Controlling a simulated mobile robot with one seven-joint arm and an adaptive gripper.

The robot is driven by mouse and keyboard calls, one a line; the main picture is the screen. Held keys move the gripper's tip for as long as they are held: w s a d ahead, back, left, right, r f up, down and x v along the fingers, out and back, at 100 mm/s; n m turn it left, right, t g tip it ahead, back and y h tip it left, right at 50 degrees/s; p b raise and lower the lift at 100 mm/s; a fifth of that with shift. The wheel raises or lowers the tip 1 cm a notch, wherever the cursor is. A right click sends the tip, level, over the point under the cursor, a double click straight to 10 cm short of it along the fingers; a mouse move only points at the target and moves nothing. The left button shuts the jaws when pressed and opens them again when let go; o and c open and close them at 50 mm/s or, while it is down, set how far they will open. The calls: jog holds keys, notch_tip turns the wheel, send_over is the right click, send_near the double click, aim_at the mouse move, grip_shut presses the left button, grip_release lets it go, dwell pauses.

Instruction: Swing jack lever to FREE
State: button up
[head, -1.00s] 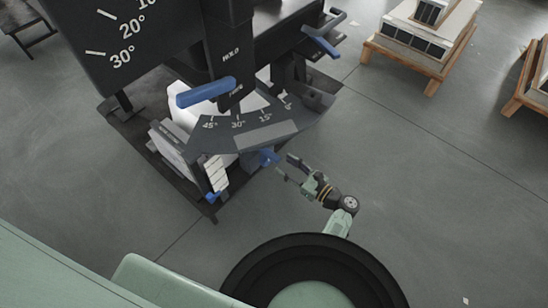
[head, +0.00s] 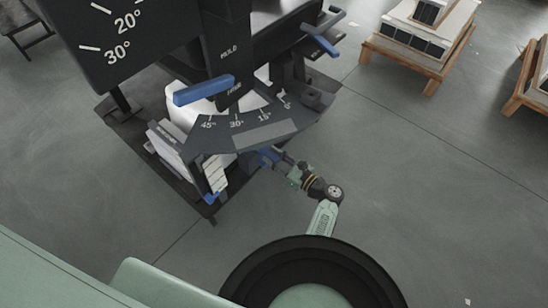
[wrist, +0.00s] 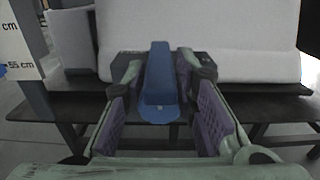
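A blue lever (head: 268,156) sticks out low at the front of the dark lift column, under the angle-scale plate. In the wrist view the blue lever (wrist: 160,82) lies between my gripper's fingers, with a gap on both sides. My gripper (head: 284,166) is open, its fingertips reaching toward this lever's end; the wrist view shows its two purple-padded fingers (wrist: 163,112) apart. Another blue handle (head: 204,90) sits higher on the column (head: 225,40), near the label HOLD and a smaller label that is hard to read. I cannot tell which blue handle is the jack lever.
The scale plate (head: 264,136) with degree marks overhangs the low lever. More blue handles show at upper right (head: 322,42) and lower left (head: 211,197). Wooden pallets (head: 412,58) with stacked goods stand at the right. Open floor lies right of my arm.

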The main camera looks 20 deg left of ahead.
grip_shut()
